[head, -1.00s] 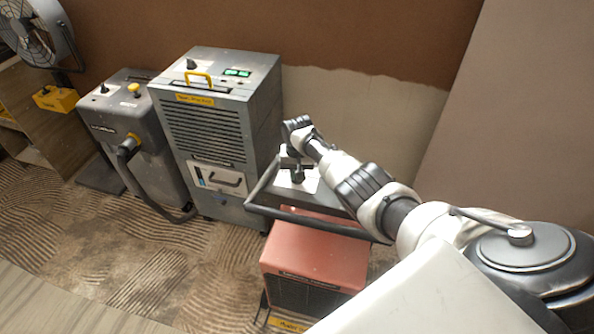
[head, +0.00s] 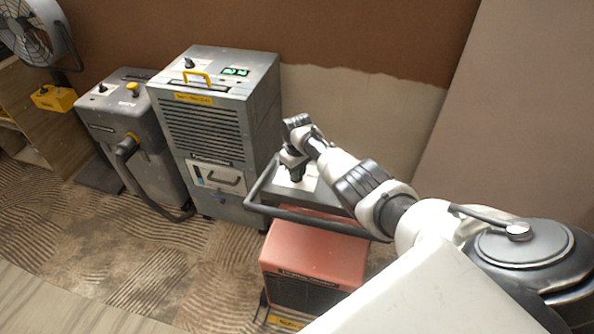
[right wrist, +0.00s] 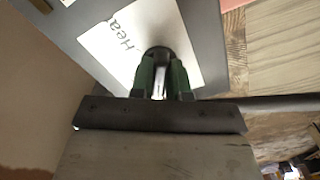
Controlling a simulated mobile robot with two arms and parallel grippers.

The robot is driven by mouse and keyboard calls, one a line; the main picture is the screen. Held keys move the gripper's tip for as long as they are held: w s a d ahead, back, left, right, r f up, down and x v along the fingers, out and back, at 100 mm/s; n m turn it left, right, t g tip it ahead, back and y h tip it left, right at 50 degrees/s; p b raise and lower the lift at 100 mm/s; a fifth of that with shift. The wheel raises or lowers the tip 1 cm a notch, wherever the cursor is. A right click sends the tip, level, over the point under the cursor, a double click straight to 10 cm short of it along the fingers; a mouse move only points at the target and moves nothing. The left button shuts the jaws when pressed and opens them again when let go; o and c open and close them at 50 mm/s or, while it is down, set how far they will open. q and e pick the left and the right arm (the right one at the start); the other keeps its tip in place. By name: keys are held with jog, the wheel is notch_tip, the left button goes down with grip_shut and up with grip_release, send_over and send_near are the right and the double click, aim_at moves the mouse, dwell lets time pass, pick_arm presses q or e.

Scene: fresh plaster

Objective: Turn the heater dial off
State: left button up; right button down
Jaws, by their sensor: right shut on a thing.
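The red heater (head: 314,252) stands on the floor in the middle of the head view, with a dark top panel and a bar handle around it. A white label (head: 308,181) lies on the top panel; in the right wrist view the label (right wrist: 112,42) shows handwriting that starts "Hea". The dark heater dial (right wrist: 158,54) stands up from that label. My right gripper (right wrist: 160,88) is shut on the dial from above, its green-padded fingers on either side. The same gripper (head: 295,173) largely hides the dial in the head view. My left gripper is not in view.
A grey dehumidifier (head: 219,140) with its own knob and a yellow handle stands left of the heater. A grey machine with a hose (head: 128,120) stands farther left. The heater's bar handle (head: 310,222) runs close in front of my right gripper.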

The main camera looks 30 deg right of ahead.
jog(key=shift+n, duration=0.3)
jog(key=c, duration=1.1)
grip_release()
jog(key=shift+r, duration=0.1)
jog(key=shift+r, duration=0.25)
notch_tip(320, 180, up, 10)
jog(key=p, duration=0.2)
